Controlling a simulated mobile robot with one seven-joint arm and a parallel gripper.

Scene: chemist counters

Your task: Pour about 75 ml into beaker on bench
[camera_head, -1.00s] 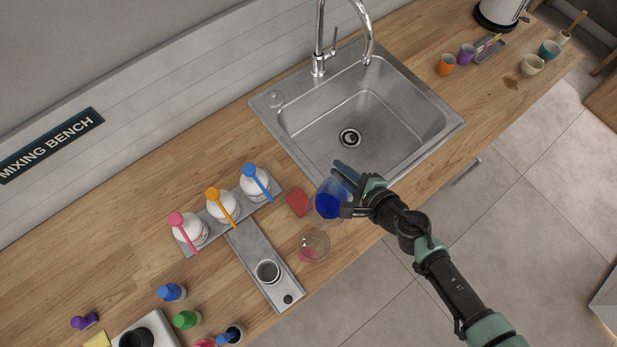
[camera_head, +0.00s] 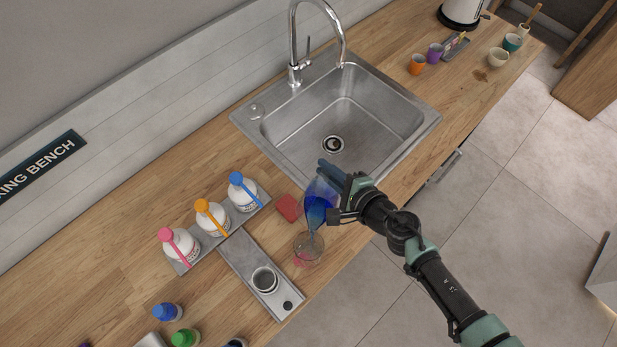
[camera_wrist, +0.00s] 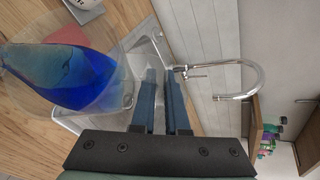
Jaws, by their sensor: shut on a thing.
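My gripper (camera_head: 333,192) is shut on a clear glass vessel of deep blue liquid (camera_head: 318,208). The vessel is tilted, its mouth over the clear beaker (camera_head: 309,249) on the wooden bench. A pale bluish streak, apparently liquid, runs between the vessel's mouth and the beaker. The beaker stands upright with a pink patch low on its side; the level inside is too small to read. In the wrist view, the vessel's blue liquid (camera_wrist: 82,72) fills the upper left, beside my dark fingers (camera_wrist: 164,95); the exact grip contact is hidden.
A red sponge-like block (camera_head: 288,208) lies left of the vessel. A grey plate (camera_head: 243,254) with a metal cup (camera_head: 264,280) is left of the beaker. Capped white bottles (camera_head: 243,192) stand on a rack. The sink (camera_head: 345,120) is behind.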

